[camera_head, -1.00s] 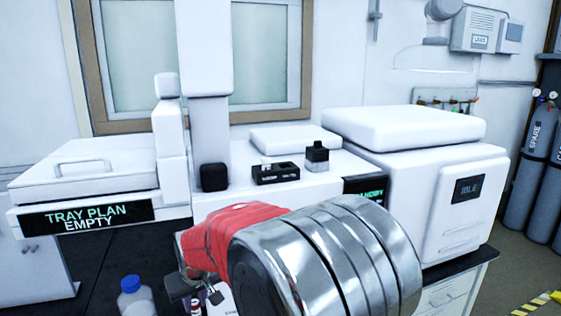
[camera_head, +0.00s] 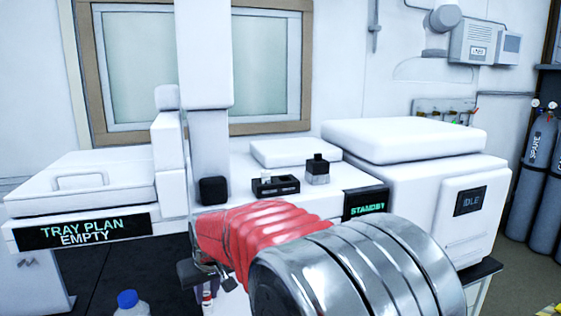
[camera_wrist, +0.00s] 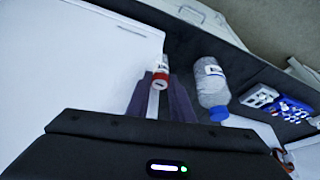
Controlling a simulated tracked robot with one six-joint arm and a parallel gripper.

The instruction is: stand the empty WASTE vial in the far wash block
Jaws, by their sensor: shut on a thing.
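My gripper (camera_wrist: 160,95) is shut on a small vial (camera_wrist: 161,72), with a red part and a pale label, held between its fingers in the wrist view. The label is too small to read. In the head view my gripper (camera_head: 207,272) is low in the middle, partly behind my red and metal arm, and the vial (camera_head: 208,297) shows only in part below it. On the white instrument top beyond stand a low black block (camera_head: 275,187) with openings and a pale piece in it, and a dark-topped grey block (camera_head: 317,170). I cannot tell which is the far wash block.
A blue-capped bottle (camera_head: 128,303) stands front left, also in the wrist view (camera_wrist: 212,85). A blue and white rack (camera_wrist: 285,108) lies right of it. A white column (camera_head: 207,140) rises left of the black block. Instruments flank it, one with a "TRAY PLAN EMPTY" display (camera_head: 82,232).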

